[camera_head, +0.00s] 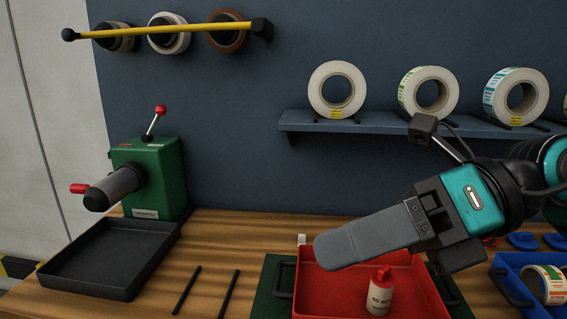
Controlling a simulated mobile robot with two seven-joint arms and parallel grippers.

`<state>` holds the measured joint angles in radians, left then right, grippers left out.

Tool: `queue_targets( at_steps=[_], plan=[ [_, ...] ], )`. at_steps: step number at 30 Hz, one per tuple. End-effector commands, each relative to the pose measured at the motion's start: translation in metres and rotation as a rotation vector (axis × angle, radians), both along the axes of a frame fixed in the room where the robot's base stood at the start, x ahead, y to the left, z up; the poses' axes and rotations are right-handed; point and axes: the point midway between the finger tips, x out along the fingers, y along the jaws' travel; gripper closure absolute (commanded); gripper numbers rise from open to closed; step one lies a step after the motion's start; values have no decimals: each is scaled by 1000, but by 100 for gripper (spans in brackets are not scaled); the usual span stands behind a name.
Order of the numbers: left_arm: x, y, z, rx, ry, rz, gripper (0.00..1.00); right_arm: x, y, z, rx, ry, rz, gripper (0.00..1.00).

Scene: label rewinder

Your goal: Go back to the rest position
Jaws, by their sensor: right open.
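My right gripper (332,250) comes in from the right edge, with its grey fingers pointing left above the red tray (312,300). I see it side-on, so one finger covers the other. It is open, and nothing shows held in it. It hides part of the tray's back side. My left gripper is not in view.
A small bottle (379,293) stands in the red tray. At left are the green rewinder (155,165) and an empty black tray (105,258). Label rolls (337,90) stand on the wall shelf (400,124). A blue bin (520,300) holds another roll. Two black rods lie on the table.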

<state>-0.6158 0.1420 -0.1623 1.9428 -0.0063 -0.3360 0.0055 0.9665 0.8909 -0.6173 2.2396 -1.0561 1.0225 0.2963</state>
Motion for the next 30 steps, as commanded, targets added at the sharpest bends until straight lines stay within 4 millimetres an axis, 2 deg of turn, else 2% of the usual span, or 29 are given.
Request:
queue_targets(
  at_steps=[1, 3, 6, 10, 14, 17, 20, 22, 24, 26, 27, 30],
  plan=[
    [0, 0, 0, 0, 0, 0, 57, -5, 12, 9, 136, 68, 9, 38],
    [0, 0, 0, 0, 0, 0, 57, -5, 22, 28, 329, 160, -6, 38],
    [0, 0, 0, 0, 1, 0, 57, 6, 23, 52, 595, 310, -67, 38],
    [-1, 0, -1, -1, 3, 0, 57, 36, 4, 67, 913, 526, -214, 38],
    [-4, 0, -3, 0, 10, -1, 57, 78, -29, 52, 1184, 765, -436, 38],
    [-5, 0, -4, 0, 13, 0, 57, 107, -61, 17, 1353, 956, -654, 38],
    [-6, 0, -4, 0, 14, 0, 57, 126, -91, -37, 1476, 1155, -908, 38],
    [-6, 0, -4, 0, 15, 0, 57, 130, -111, -84, 1531, 1296, -1108, 38],
    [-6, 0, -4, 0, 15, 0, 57, 124, -127, -135, 1556, 1437, -1320, 38],
    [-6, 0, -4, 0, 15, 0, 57, 111, -138, -178, 1551, 1551, -1502, 38],
    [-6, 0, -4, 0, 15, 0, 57, 100, -143, -205, 1537, 1623, -1619, 38],
    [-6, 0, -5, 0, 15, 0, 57, 65, -151, -260, 1470, 1775, -1878, 38]
  ],
)
